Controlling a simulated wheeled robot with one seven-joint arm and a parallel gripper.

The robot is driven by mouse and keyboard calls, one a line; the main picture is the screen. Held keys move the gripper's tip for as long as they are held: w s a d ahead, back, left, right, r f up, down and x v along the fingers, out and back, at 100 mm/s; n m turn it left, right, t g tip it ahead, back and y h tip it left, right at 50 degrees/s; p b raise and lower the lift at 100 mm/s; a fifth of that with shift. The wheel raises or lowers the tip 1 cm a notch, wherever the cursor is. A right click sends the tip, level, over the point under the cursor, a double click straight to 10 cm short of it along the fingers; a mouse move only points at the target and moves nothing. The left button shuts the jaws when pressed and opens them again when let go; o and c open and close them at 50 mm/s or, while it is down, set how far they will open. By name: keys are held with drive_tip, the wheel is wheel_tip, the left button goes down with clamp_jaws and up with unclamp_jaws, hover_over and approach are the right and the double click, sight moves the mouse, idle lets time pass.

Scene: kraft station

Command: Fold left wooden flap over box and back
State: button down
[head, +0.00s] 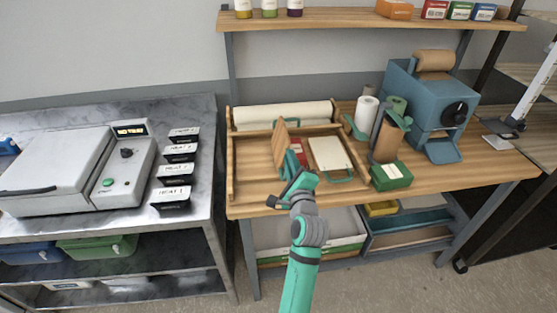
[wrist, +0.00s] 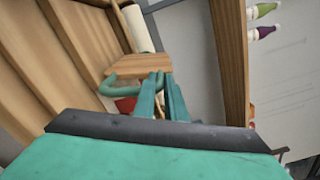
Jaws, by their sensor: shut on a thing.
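The left wooden flap (head: 280,146) stands raised and tilted above the wooden tray on the bench in the head view. In the wrist view the flap (wrist: 140,65) lies just beyond my fingers, with its green handle (wrist: 124,88) beside them. My gripper (head: 294,175) is at the flap's handle side and is shut on the handle; the exact contact is partly hidden by the fingers. A red item (head: 298,152), perhaps the box, sits right of the flap, mostly hidden. It also shows in the wrist view (wrist: 125,105). A pale panel with a green handle (head: 331,152) lies flat at right.
The wooden tray (head: 233,180) has raised edges. A white roll (head: 282,115) lies behind it. A green box (head: 390,176), tape dispenser (head: 388,135) and blue machine (head: 430,100) stand to the right. A shelf (head: 370,18) hangs above. The tray's left part is clear.

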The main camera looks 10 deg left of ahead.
drive_tip(key=shift+w+d, duration=0.1)
drive_tip(key=shift+d, duration=0.05)
idle(0.3)
drive_tip(key=c, duration=1.8)
unclamp_jaws()
drive_tip(key=v, duration=1)
drive_tip(key=shift+s+d, duration=0.1)
drive_tip(key=shift+s, duration=0.3)
